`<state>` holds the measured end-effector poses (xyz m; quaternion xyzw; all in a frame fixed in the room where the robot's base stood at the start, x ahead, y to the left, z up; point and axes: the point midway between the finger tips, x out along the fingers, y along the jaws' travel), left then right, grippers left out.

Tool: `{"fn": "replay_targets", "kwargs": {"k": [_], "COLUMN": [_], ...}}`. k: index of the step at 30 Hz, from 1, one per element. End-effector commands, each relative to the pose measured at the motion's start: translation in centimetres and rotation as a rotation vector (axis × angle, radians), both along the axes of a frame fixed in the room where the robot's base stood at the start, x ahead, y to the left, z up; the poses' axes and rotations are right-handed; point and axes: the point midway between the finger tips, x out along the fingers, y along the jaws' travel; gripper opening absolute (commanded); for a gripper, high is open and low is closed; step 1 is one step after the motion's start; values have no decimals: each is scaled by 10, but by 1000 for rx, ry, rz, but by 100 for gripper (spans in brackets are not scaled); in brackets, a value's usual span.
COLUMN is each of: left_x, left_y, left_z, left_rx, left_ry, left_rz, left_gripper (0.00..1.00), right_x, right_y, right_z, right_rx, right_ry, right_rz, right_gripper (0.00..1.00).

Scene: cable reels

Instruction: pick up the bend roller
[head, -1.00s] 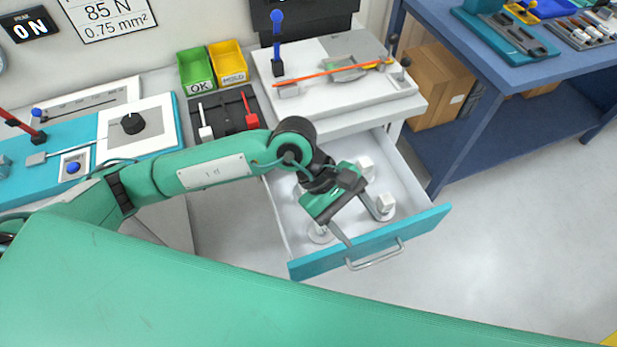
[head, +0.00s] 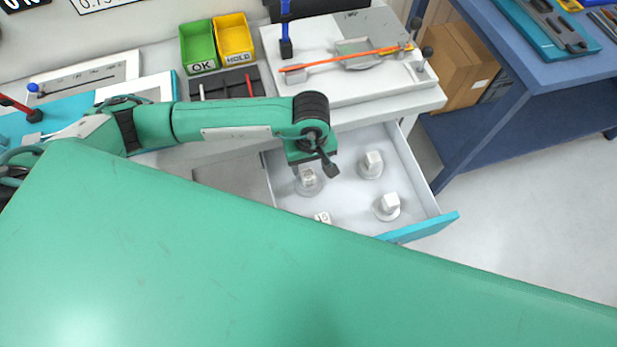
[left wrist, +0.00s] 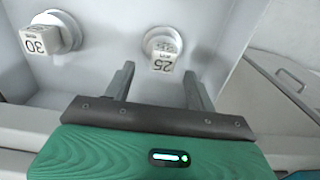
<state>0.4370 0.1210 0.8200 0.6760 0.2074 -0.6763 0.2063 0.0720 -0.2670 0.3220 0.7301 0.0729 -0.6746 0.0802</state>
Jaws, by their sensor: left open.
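Several pale bend rollers stand in the open drawer. In the head view they are one at the left (head: 309,184), one at the back (head: 371,165), one at the right (head: 387,207) and one at the front (head: 322,217), partly hidden by my green body. My left gripper (head: 318,165) points down over the left roller; its fingers are hard to make out there. In the left wrist view the left gripper (left wrist: 159,70) is open and empty. A roller marked 25 (left wrist: 163,50) lies just beyond and between its fingertips. A roller marked 30 (left wrist: 45,38) is farther left.
The drawer (head: 418,228) has low walls and a teal front. A white bench fixture with an orange strip (head: 340,62) stands above it. Green (head: 198,46) and yellow (head: 234,38) bins are behind. A blue table (head: 545,78) and cardboard box (head: 455,65) are right.

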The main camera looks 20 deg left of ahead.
Motion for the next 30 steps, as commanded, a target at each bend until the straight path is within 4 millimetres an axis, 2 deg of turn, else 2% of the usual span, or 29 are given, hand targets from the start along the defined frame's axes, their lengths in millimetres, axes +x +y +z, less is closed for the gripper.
{"fn": "replay_targets", "kwargs": {"k": [3, 6, 12, 15, 22, 23, 30], "left_x": [-1, -2, -3, -3, -2, -2, -2], "left_y": [0, 2, 4, 4, 4, 4, 4], "left_z": [-6, -16, -45, -53, -55, -55, -55], "left_rx": [-1, 1, 0, -1, -1, -1, -1], "left_ry": [2, 4, 4, 2, 0, 0, 0], "left_rz": [0, 1, 2, 0, 0, 0, 0], "left_gripper": [56, 56, 56, 56, 56, 54, 7], "right_x": [17, 23, 12, 7, 4, 4, 9], "right_y": [8, 14, 12, 9, 3, 3, 2], "right_z": [3, 9, 16, 17, 17, 17, 17], "right_rx": [8, 16, 14, 11, 4, 3, 2], "right_ry": [-19, -29, -16, -10, -4, -5, -12], "right_rz": [-2, -4, -2, -1, -1, -1, -2], "right_gripper": [36, 36, 36, 36, 36, 36, 36]}}
